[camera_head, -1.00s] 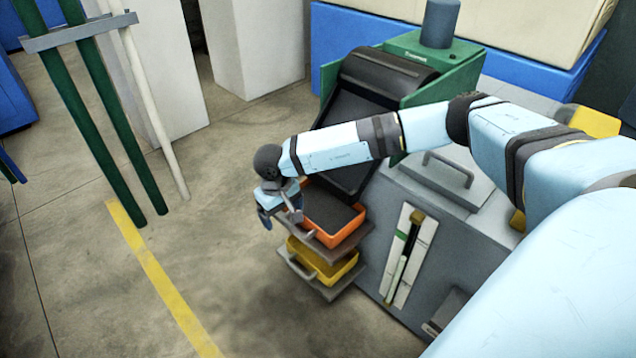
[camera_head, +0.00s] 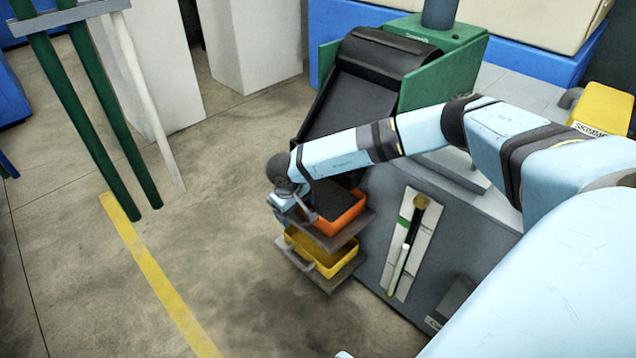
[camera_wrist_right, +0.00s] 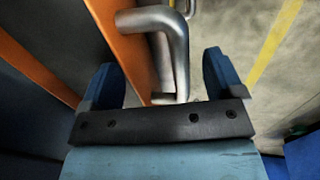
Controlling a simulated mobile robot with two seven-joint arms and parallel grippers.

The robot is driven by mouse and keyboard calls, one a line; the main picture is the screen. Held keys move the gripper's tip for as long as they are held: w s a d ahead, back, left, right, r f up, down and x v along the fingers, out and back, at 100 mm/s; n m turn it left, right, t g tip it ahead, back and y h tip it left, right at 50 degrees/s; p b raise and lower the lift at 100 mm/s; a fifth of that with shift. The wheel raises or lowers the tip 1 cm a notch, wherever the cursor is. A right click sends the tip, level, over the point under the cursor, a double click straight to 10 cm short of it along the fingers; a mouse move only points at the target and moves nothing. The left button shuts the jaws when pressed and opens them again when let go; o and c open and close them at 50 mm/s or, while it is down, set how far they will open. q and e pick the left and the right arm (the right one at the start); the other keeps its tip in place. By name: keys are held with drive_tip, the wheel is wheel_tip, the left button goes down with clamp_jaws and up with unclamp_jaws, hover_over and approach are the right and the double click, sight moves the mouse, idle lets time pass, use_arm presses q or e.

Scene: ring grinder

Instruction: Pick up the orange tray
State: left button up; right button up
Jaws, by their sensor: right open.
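The orange tray (camera_head: 345,221) sits on the upper grey shelf under the black chute, with dark material inside. My right gripper (camera_head: 297,212) is at the tray's left end, and the forearm partly hides that end. In the right wrist view, the tray's orange wall (camera_wrist_right: 113,38) rises at the left. Its bent metal handle (camera_wrist_right: 178,45) reaches down between the two blue fingers of my right gripper (camera_wrist_right: 163,78). The fingers are apart, one on each side of the handle. I cannot tell whether either touches it. My left gripper is not in view.
A yellow tray (camera_head: 318,260) sits on the lower shelf directly below. The grey machine body (camera_head: 385,262) stands to the right and the black chute (camera_head: 350,110) above. Green posts (camera_head: 120,140) stand at the left. The floor at front left is clear.

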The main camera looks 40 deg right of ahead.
sight(298, 215)
drive_tip(key=f, duration=0.3)
drive_tip(key=shift+d+b, duration=0.2)
drive_tip(key=shift+b, duration=0.2)
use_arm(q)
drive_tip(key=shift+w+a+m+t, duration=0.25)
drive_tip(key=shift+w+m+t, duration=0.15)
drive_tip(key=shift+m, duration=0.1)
use_arm(e)
drive_tip(key=shift+r, duration=0.1)
drive_tip(key=shift+c, duration=0.5)
clamp_jaws()
drive_tip(key=shift+w, duration=0.1)
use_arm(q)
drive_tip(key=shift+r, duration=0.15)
use_arm(e)
drive_tip(key=shift+r, duration=0.15)
